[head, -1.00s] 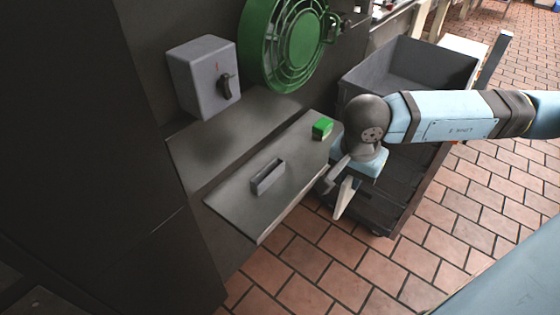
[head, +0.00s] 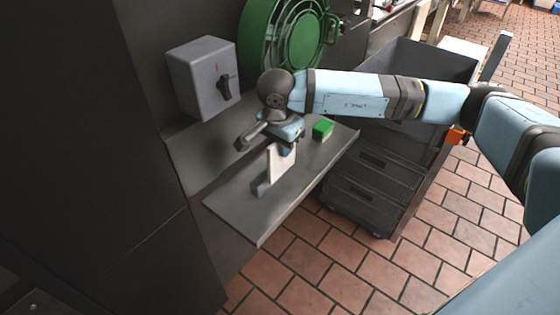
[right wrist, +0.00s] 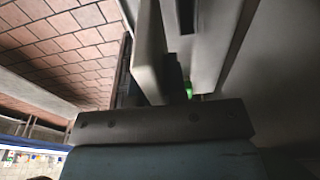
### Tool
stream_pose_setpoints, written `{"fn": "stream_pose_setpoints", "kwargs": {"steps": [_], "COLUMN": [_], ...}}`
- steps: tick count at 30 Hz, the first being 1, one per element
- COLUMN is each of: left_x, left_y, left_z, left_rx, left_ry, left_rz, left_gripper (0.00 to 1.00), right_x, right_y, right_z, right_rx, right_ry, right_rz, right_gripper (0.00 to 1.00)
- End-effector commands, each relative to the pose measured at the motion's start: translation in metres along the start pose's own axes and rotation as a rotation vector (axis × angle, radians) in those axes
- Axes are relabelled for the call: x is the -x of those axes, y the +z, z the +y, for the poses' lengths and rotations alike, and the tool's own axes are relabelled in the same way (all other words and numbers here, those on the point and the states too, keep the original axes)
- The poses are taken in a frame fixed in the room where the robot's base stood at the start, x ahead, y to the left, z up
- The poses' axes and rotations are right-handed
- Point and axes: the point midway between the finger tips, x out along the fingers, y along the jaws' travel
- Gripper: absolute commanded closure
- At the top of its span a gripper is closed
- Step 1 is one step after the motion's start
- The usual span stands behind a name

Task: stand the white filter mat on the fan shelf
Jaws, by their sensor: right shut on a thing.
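The white filter mat (head: 281,163) is upright in the head view, held from above by my right gripper (head: 286,147), which is shut on it. The mat is over the narrow grey slotted holder (head: 261,188) on the fan shelf (head: 240,212) and hides most of it. Whether its lower edge is inside the slot or just above cannot be told. In the right wrist view a pale slab (right wrist: 149,50), seemingly the mat, shows nearly edge-on at the jaws. My left gripper is not in view.
The green fan (head: 290,35) and a grey switch box (head: 203,78) are at the back. A dark drawer cart (head: 372,180) stands to the right. The shelf's front part is clear.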

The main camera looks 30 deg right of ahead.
Motion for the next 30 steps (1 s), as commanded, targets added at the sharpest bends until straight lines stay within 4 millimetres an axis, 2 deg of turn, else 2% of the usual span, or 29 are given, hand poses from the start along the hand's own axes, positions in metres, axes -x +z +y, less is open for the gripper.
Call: {"fn": "stream_pose_setpoints", "kwargs": {"steps": [7, 13, 16, 26, 27, 30], "left_x": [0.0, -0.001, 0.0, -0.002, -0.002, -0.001], "left_y": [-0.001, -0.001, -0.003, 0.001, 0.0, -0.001], "left_z": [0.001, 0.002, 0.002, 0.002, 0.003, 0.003], "left_rx": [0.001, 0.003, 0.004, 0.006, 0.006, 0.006], "left_ry": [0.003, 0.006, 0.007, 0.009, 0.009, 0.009], "left_rz": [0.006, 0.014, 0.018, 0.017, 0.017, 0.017], "left_gripper": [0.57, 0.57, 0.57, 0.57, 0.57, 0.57], "right_x": [-0.02, -0.053, -0.057, -0.061, -0.06, -0.06], "right_y": [0.003, 0.007, 0.007, 0.007, 0.007, 0.007], "right_z": [0.0, 0.001, -0.008, -0.007, -0.007, -0.007], "right_rx": [0.0, 0.0, -0.001, -0.001, -0.001, -0.001], "right_ry": [0.0, 0.001, -0.002, -0.001, -0.001, -0.001], "right_rz": [-0.001, -0.001, -0.001, -0.001, -0.001, -0.001], "right_gripper": [1.0, 1.0, 1.0, 1.0, 0.83, 0.62]}}
